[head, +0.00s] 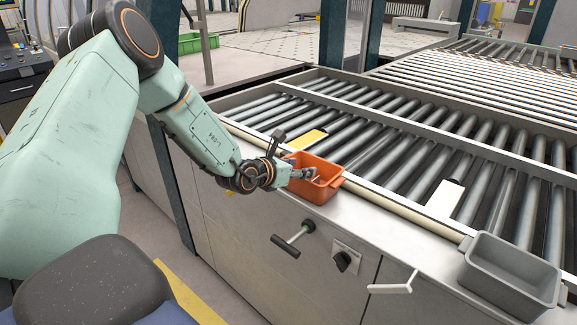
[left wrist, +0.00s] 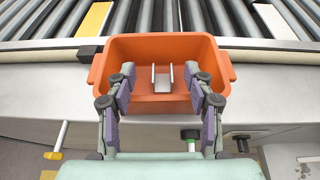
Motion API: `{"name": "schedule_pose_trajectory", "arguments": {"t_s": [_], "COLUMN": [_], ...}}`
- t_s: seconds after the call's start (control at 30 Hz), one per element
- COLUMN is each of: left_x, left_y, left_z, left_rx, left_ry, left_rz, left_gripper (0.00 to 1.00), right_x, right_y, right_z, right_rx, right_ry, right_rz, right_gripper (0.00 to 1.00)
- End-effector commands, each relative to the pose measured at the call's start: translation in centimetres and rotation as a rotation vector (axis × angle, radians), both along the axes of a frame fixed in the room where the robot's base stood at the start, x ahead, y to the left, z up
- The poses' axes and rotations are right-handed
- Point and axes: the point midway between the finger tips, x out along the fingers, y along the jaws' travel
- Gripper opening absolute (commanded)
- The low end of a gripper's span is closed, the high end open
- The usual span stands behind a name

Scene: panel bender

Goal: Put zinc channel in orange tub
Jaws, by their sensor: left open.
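The orange tub (head: 322,191) stands on the ledge along the front of the roller bed. It fills the middle of the left wrist view (left wrist: 160,113). The zinc channel (left wrist: 162,84), a small grey U-shaped piece, shows inside the tub in the left wrist view, between my fingers and apart from both. Whether it rests on the tub's floor is hard to tell. My left gripper (head: 303,171) is at the tub; its open fingers reach over the near rim in the left wrist view (left wrist: 160,76). My right gripper is not in view.
A grey tub (head: 510,272) stands at the right end of the ledge. A yellow plate (head: 307,138) and a white plate (head: 445,199) lie on the rollers. Handles (head: 293,240) and a black knob (head: 345,261) stick out of the front panel below the ledge.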

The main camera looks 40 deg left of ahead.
Motion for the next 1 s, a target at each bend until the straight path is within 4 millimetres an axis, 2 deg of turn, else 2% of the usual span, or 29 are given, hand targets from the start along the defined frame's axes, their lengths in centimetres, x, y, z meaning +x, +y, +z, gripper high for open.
{"name": "schedule_pose_trajectory", "arguments": {"t_s": [0.1,0.3,0.63,0.67,0.73,0.83,0.9,0.97,1.0], "left_x": [-1.7,-3.5,-4.4,-4.6,-5.3,-8.0,-11.2,-14.3,-16.6], "left_y": [0.0,0.2,-0.4,-0.9,-3.2,-8.4,-12.0,-14.4,-15.7], "left_z": [1.0,1.7,1.6,1.4,0.3,-2.7,-5.2,-7.4,-8.7], "left_rx": [-0.007,-0.004,0.006,0.011,0.035,0.103,0.168,0.229,0.273], "left_ry": [-0.002,0.0,0.007,0.017,0.057,0.165,0.26,0.342,0.395], "left_rz": [0.002,0.002,-0.021,-0.04,-0.131,-0.355,-0.543,-0.701,-0.805], "left_gripper": [0.53,0.53,0.53,0.53,0.53,0.53,0.53,0.53,0.53], "right_x": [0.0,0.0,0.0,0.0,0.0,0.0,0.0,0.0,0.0], "right_y": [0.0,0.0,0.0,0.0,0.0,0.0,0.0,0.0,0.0], "right_z": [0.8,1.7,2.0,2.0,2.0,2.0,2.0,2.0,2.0], "right_rx": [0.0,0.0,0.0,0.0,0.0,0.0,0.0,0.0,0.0], "right_ry": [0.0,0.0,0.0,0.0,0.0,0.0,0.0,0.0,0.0], "right_rz": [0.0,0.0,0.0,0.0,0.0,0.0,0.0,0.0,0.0], "right_gripper": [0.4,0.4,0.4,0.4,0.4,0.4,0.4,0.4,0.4]}}
